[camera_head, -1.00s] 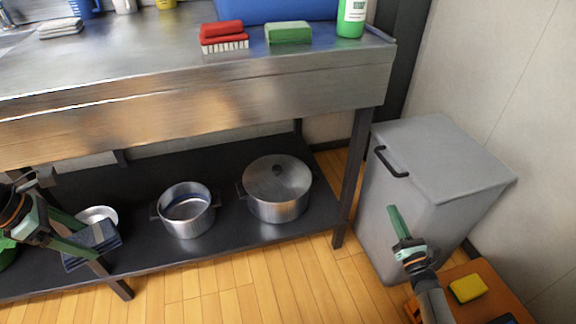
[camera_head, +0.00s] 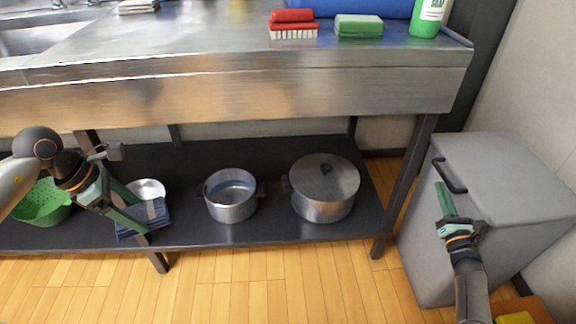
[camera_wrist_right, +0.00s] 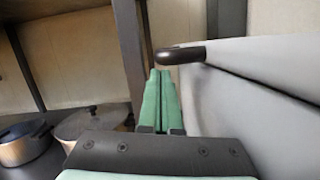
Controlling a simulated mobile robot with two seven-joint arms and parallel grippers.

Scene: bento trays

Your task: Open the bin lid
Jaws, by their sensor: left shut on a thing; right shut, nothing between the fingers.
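The grey bin (camera_head: 422,235) stands at the right with its lid (camera_head: 520,175) down. A black bar handle (camera_head: 449,176) is at the lid's front left edge; it also shows in the right wrist view (camera_wrist_right: 182,54). My right gripper (camera_head: 441,187) is shut and empty, its green fingertips just below the handle. In the right wrist view the closed fingers (camera_wrist_right: 159,76) lie just left of the handle's end; I cannot tell whether they touch it. My left gripper (camera_head: 138,212) is shut on a dark blue folded cloth (camera_head: 155,216) at the lower shelf.
The steel counter (camera_head: 250,90) stands left of the bin, its dark leg (camera_head: 405,185) close by. The lower shelf (camera_head: 280,235) holds an open pot (camera_head: 232,207), a lidded pot (camera_head: 322,203), a white bowl (camera_head: 148,188) and a green colander (camera_head: 42,207).

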